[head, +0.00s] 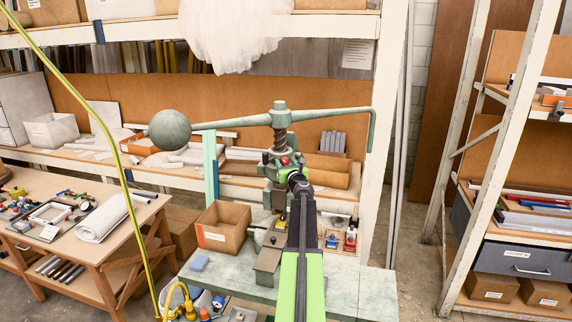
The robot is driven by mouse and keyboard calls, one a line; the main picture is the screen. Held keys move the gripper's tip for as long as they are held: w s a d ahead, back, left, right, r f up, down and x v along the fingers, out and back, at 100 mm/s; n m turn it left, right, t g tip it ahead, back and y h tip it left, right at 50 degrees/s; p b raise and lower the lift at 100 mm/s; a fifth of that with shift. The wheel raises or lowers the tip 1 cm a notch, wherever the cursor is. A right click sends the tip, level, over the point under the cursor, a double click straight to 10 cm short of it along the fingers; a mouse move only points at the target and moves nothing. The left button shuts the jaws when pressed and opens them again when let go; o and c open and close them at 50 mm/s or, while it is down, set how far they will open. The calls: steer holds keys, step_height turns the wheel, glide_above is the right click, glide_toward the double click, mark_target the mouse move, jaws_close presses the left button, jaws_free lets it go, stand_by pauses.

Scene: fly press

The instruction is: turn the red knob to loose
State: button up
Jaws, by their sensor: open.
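The green fly press (279,120) stands on a pale green bench, with a long arm across its top and a round ball weight (170,130) at the left end. A small red knob (285,161) shows on the press body below the screw. My arm reaches forward from the bottom of the head view. My gripper (290,168) is at the far end of it, close to the red knob. Its fingers are mostly hidden behind my arm, and I cannot tell whether they touch the knob. The knob's marking is too small to read.
A cardboard box (222,227) and a blue block (199,263) are on the bench (340,291) left of my arm. Small red and blue items are right of it. A yellow hose (110,140) hangs at the left. A wooden worktable (100,235) is far left, shelving (460,150) right.

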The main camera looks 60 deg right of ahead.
jaws_close()
steer(key=shift+n, duration=0.4)
steer(key=n, duration=0.3)
steer(key=shift+n, duration=2.3)
jaws_free()
